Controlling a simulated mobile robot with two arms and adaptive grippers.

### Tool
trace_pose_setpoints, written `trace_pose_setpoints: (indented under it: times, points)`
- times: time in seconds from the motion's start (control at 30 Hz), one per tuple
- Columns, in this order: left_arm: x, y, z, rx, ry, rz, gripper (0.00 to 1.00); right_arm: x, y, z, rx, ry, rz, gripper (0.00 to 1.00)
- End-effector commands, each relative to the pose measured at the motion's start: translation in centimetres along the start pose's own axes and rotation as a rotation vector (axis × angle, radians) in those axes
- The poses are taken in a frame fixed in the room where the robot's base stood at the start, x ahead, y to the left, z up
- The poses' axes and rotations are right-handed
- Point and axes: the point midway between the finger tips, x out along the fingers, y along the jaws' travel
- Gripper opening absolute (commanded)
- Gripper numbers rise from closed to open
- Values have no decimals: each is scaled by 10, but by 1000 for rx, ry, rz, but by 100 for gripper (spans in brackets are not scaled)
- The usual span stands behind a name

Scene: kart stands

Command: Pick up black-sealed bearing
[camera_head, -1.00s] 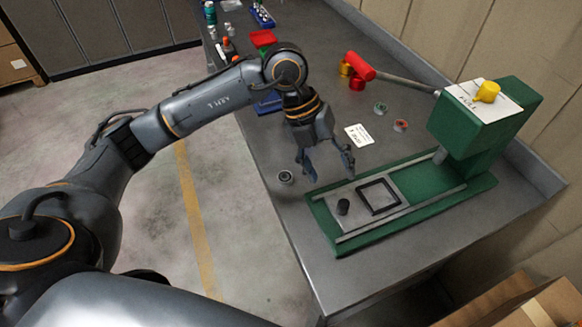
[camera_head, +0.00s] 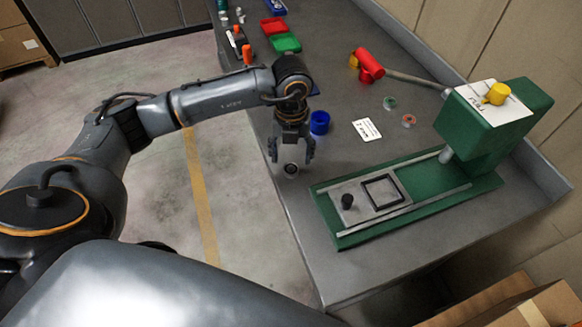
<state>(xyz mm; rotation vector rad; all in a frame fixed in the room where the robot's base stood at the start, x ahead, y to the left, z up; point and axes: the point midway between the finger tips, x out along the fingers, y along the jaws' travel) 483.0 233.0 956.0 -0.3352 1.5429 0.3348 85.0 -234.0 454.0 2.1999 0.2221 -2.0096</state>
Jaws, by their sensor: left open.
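The small dark ring-shaped bearing (camera_head: 291,170), which looks like the black-sealed one, lies on the grey table near its left edge, left of the green press. My left gripper (camera_head: 289,157) points down directly over it. The fingers are spread, one to each side of the bearing as seen from the head. I cannot tell whether they touch it. A green-sealed bearing (camera_head: 389,103) and a red-sealed bearing (camera_head: 409,120) lie farther back on the table. My right gripper is out of view.
The green press (camera_head: 480,125) with its red-handled lever (camera_head: 369,66) fills the table's right side. A blue cup (camera_head: 319,123) stands just behind my left gripper, near a white card (camera_head: 366,130). Red (camera_head: 273,27) and green (camera_head: 286,43) bins stand at the back.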

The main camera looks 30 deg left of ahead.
Motion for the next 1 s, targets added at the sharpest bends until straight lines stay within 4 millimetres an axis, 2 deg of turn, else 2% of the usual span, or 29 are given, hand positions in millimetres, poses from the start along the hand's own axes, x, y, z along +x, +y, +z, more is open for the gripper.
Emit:
trace_pose_setpoints:
  times: [0.1,0.23,0.53,0.57,0.83,0.87,1.0]
  points:
    - [16,2,-2,0,7,5,64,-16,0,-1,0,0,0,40]
    - [35,2,-2,0,5,4,64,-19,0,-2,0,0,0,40]
    - [44,1,-1,2,1,1,64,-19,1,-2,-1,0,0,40]
    - [44,1,-1,2,1,1,62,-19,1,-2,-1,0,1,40]
    - [44,1,-1,1,2,1,7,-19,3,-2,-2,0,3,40]
    - [44,1,-1,1,2,1,3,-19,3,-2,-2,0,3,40]
    - [43,1,-1,1,1,1,3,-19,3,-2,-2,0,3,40]
